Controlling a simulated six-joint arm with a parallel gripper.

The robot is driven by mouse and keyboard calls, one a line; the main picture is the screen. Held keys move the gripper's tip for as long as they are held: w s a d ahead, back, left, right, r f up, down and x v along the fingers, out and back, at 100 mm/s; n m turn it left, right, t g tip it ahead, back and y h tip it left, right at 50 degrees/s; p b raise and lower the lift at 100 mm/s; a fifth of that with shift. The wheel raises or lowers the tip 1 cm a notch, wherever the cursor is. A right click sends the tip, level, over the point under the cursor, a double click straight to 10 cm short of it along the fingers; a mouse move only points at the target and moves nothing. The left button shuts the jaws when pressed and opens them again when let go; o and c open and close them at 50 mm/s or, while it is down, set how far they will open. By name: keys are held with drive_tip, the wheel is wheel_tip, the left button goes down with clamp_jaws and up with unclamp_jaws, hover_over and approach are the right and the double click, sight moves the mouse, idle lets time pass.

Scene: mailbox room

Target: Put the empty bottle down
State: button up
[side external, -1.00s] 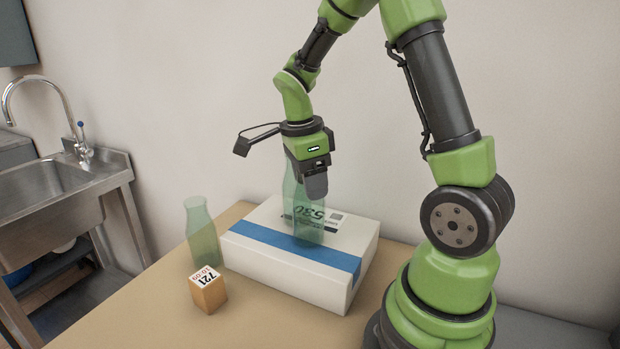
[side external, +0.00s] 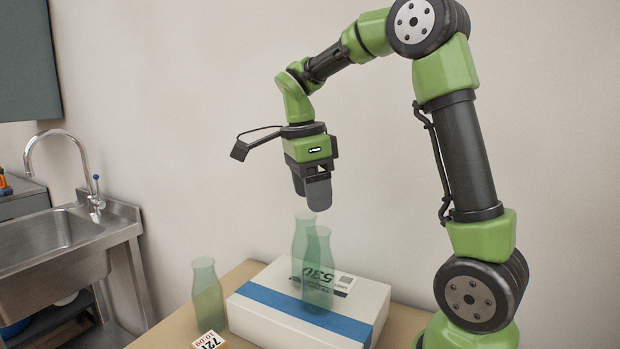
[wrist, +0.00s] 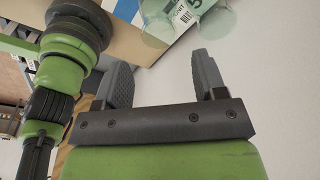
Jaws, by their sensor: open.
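Two see-through green bottles stand upright on the white parcel box (side external: 262,318), one behind (side external: 302,236) and one in front (side external: 318,272), overlapping in the side view. A third green bottle (side external: 207,297) stands on the table left of the box. No contents show in any bottle. My gripper (side external: 309,192) is open and empty just above the two bottles on the box, apart from them in the side view. In the wrist view my open gripper (wrist: 163,78) has nothing between its fingers, and round pale green bottle shapes (wrist: 158,18) show beyond it over the box label.
A small block with a number label (side external: 209,342) is at the table's front, partly cut off. A steel sink (side external: 50,235) with a tap stands left of the table (side external: 245,270). A plain wall is behind. The air around my gripper is clear.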

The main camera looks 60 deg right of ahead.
drive_tip(key=shift+w+a+r, duration=0.1)
drive_tip(key=shift+w+r, duration=0.05)
drive_tip(key=shift+r, duration=0.8)
drive_tip(key=shift+a+r, duration=0.15)
drive_tip(key=shift+r, duration=0.1)
drive_tip(key=s+a+n+t+y, duration=0.3)
drive_tip(key=s+a+n+t, duration=0.5)
drive_tip(key=n, duration=1.5)
drive_tip(key=s+a, duration=0.2)
drive_tip(key=a, duration=0.3)
drive_tip(key=shift+s+r, duration=0.35)
drive_tip(key=shift+s, duration=0.05)
